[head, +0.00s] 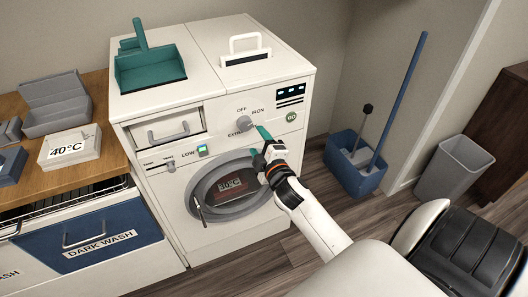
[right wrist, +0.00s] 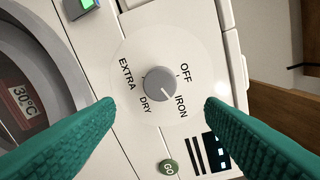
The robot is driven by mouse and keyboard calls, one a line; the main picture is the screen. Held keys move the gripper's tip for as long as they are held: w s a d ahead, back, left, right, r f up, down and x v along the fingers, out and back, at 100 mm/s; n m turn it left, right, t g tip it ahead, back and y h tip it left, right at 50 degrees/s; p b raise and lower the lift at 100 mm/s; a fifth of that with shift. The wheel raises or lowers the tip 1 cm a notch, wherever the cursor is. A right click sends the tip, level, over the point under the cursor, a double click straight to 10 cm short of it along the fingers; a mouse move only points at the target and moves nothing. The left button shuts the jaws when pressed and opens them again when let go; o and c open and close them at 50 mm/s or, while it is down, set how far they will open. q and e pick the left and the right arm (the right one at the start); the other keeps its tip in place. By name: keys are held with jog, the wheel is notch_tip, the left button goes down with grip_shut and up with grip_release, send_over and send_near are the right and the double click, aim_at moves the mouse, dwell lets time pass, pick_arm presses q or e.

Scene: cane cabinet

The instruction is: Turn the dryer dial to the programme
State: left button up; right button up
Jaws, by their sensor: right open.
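The dryer (head: 235,146) is a white front-loading machine. Its grey round dial (head: 244,123) is on the upper right of the front panel. In the right wrist view the dial (right wrist: 159,82) sits on a pale disc labelled OFF, IRON, DRY and EXTRA. Its white pointer mark aims toward IRON. My right gripper (head: 262,132) is in front of the panel, just right of and below the dial. In the right wrist view its teal fingers (right wrist: 159,103) are open and empty, one on each side of the dial and apart from it. My left gripper is not in view.
A green GO button (head: 291,116) is right of the dial. The round door (head: 231,187) below shows a 30°C label. A teal dustpan (head: 149,68) lies on top. A blue bucket (head: 355,165) and grey bin (head: 453,170) stand on the floor at right.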

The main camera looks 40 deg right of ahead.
jog(key=v, duration=0.3)
jog(key=shift+s+a, duration=0.1)
jog(key=shift+s, duration=0.25)
